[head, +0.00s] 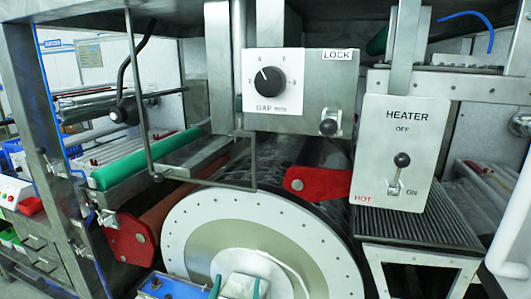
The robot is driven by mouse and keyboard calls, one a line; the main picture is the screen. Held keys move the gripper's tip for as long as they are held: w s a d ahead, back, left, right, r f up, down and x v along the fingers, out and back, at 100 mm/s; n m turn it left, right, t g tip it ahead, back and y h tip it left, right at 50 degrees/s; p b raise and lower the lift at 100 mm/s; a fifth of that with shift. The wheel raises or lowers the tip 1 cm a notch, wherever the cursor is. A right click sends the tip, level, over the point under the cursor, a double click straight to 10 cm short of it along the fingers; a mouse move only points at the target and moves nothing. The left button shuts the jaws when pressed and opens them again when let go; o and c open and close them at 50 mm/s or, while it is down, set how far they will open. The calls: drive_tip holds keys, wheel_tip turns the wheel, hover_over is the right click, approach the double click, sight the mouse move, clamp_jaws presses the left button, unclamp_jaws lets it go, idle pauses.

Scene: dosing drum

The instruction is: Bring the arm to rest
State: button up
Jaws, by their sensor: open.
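My gripper is not clearly seen in the head view. A smooth white curved part (508,235) at the right edge may be a link of my arm, but I cannot be sure. The large round drum end (185,240) with its pale disc faces me at the bottom middle. Above it is a GAP dial (270,80) with a black knob whose mark points to the upper left. A LOCK knob (328,127) is to its right. The HEATER panel (425,150) carries a black-balled lever (402,160); its exact setting is unclear.
Red brackets (318,182) flank the drum. A green roller (150,158) lies at left beside a metal frame post (60,110). A ribbed grey surface (420,228) is below the heater panel. A blue box (170,287) and a white item (240,285) are at the bottom edge.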

drive_tip(key=s+d+f+n+g+y, duration=0.1)
drive_tip(key=s+d+f, duration=0.1)
drive_tip(key=s+f, duration=0.7)
drive_tip(key=s+d+f+n+g+y, duration=0.2)
drive_tip(key=s+f, duration=0.6)
drive_tip(key=s, duration=0.1)
drive_tip(key=s+d+f+m, duration=0.1)
drive_tip(key=s, duration=1)
drive_tip(key=s+d+m+g+h, duration=0.1)
drive_tip(key=s+d, duration=0.1)
drive_tip(key=s, duration=1)
drive_tip(key=shift+d+f+g+h, duration=0.25)
drive_tip(key=shift+f+g+h, duration=0.05)
drive_tip(key=shift+f, duration=0.05)
drive_tip(key=shift+c, duration=0.6)
